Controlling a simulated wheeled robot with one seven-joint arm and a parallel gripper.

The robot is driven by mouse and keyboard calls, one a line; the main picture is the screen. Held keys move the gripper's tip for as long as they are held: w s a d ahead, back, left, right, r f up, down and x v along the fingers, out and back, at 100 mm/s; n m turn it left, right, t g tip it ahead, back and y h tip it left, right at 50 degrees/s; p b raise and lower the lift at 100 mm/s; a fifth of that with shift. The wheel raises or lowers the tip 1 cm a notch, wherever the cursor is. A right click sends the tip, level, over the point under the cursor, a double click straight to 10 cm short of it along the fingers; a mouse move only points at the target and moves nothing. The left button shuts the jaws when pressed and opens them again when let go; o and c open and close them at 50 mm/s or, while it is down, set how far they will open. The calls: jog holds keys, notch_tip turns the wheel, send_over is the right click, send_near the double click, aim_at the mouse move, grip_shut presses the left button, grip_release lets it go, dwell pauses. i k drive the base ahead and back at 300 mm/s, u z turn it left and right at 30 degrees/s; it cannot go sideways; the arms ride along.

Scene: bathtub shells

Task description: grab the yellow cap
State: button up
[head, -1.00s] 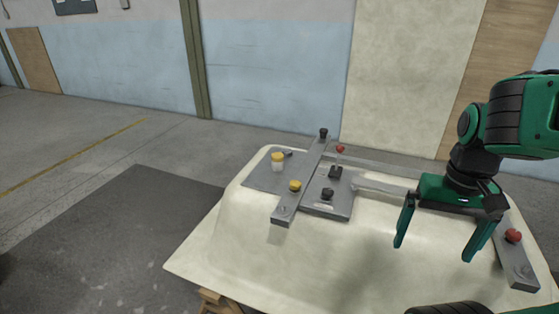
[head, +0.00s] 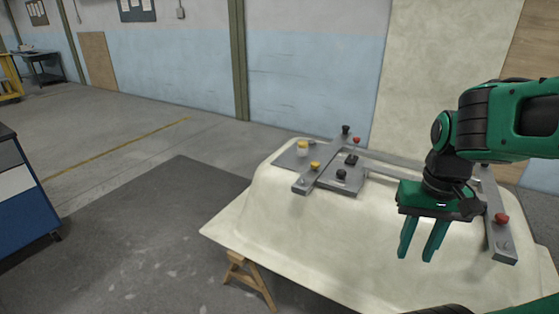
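Two yellow-topped things stand on the shell at the left of my gripper. One is a yellow cap (head: 303,143) on a pale, jar-like body, on the grey plate at the back left. The other is a small yellow knob (head: 315,166) on the grey bar in front of it. I cannot tell for sure which one the task names. My gripper (head: 416,255) points down over the right half of the shell, apart from both. Its green fingers are parted with nothing visible between them.
The upturned cream bathtub shell (head: 300,225) rests on a wooden trestle (head: 250,282). Black knobs (head: 341,174) and a red knob (head: 357,140) stand near the yellow ones. A grey bar with a red knob (head: 501,218) lies at the right. A blue cabinet (head: 22,195) stands far left.

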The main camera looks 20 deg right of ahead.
aim_at(302, 144)
jog(key=u, duration=0.35)
jog(key=k, duration=0.75)
jog(key=u, duration=0.5)
jog(key=i, duration=2)
jog(key=z, duration=1.2)
jog(key=i, duration=0.4)
jog(key=z, duration=0.15)
